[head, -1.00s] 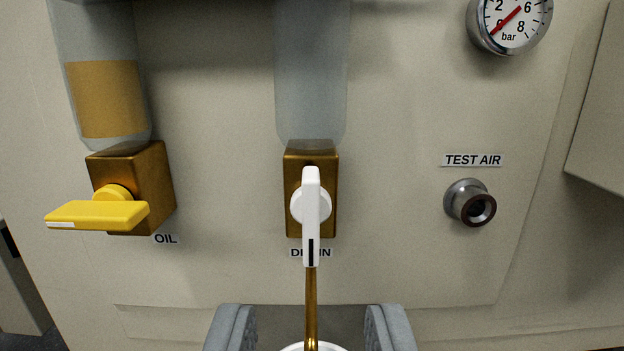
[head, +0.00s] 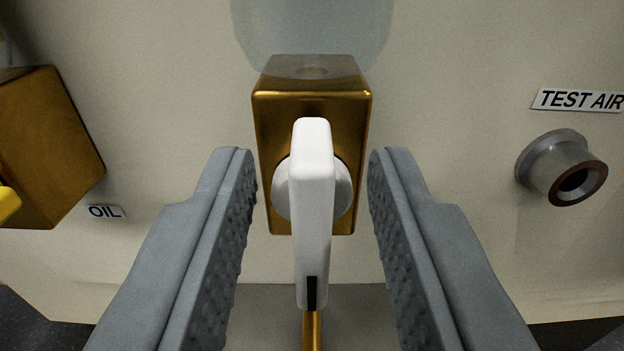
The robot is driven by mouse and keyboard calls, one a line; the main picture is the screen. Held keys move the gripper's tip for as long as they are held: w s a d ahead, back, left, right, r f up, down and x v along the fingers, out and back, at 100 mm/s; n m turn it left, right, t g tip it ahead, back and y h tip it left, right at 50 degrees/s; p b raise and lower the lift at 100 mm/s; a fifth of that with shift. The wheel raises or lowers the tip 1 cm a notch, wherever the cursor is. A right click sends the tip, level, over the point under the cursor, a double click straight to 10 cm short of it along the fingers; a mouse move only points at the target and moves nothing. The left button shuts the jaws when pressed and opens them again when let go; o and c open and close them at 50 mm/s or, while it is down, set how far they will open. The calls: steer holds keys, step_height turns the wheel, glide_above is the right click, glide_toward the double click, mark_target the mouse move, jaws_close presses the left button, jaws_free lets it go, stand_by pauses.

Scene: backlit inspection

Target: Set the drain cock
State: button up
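The drain cock has a white lever handle (head: 312,215) that points straight down, with a black mark near its lower end. The handle sits on a brass block (head: 272,110) under a clear bowl (head: 310,30). A brass pipe (head: 312,330) runs down below the handle. My gripper (head: 312,170) is open, with one grey finger on each side of the handle. There is a visible gap between each finger and the handle. The DRAIN label is hidden behind the handle and fingers.
The oil block (head: 45,150) is at the left edge, with a piece of its yellow handle (head: 8,203) and the OIL label (head: 105,211) showing. The test air port (head: 562,168) sticks out at the right under its TEST AIR label (head: 580,100). Bare panel lies between them.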

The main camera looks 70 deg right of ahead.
steer(key=shift+c, duration=0.2)
jaws_close()
steer(key=shift+m, duration=0.3)
steer(key=m, duration=0.6)
steer(key=shift+s+d+f, duration=0.15)
steer(key=shift+s, duration=0.25)
steer(key=m, duration=0.5)
steer(key=shift+s+d+f+m, duration=0.1)
steer(key=shift+s+f+m, duration=0.2)
steer(key=shift+m, duration=0.1)
steer(key=m, duration=0.5)
steer(key=shift+f, duration=0.4)
steer(key=shift+s+m, duration=0.1)
steer(key=shift+m, duration=0.3)
